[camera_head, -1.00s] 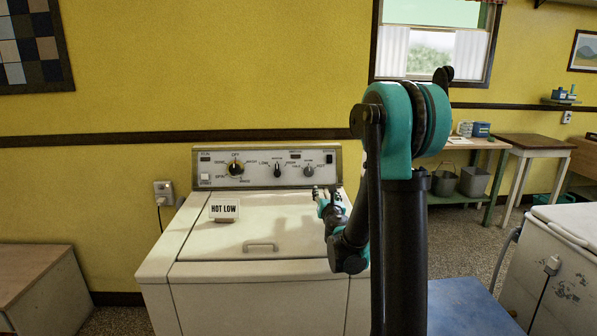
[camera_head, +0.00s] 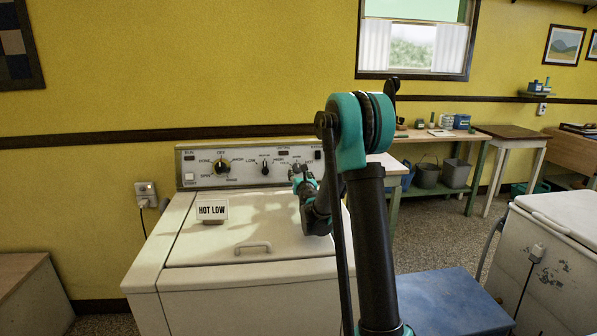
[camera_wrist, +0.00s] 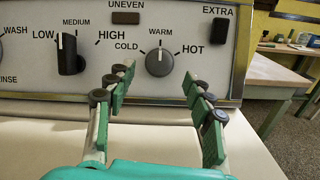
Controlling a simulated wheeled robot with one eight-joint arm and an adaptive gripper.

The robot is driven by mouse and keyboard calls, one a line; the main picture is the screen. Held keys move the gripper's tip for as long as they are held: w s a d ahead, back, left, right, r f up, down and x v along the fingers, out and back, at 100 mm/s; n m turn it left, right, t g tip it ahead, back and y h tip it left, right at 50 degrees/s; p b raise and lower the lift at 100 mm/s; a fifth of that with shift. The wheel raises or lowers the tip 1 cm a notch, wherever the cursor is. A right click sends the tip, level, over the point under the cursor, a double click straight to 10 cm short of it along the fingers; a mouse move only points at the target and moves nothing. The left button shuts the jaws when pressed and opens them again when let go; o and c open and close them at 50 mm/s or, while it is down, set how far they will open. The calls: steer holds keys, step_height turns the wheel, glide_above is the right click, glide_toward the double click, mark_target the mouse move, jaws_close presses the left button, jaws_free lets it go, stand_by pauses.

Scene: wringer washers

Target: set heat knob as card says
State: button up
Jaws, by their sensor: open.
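A white card (camera_head: 212,210) reading "HOT LOW" stands on the washer lid (camera_head: 260,222). The round grey heat knob (camera_wrist: 159,57) is on the washer's panel, marked COLD, WARM and HOT, with its white mark pointing up to WARM. My gripper (camera_wrist: 160,85) is open, its green fingers apart and below the knob, one to each side in the wrist view. Nothing is between the fingers.
A larger dial (camera_head: 222,167) is at panel left. A blue-topped stand (camera_head: 450,300) is at right.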

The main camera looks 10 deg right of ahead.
mark_target(298, 169)
steer(key=shift+w, duration=2.45)
steer(key=c, duration=1.2)
steer(key=shift+o, duration=0.2)
steer(key=shift+m, duration=0.3)
steer(key=m+h, duration=0.1)
steer(key=m, duration=0.2)
steer(key=m+h, duration=0.2)
steer(key=m, duration=0.1)
steer(key=shift+a+m+g, duration=0.15)
steer(key=shift+m+g, duration=0.15)
steer(key=m+g+h, duration=0.1)
steer(key=m, duration=0.2)
steer(key=m+g+h, duration=0.1)
steer(key=m, duration=0.3)
steer(key=shift+a+r, duration=0.1)
steer(key=shift+m, duration=0.4)
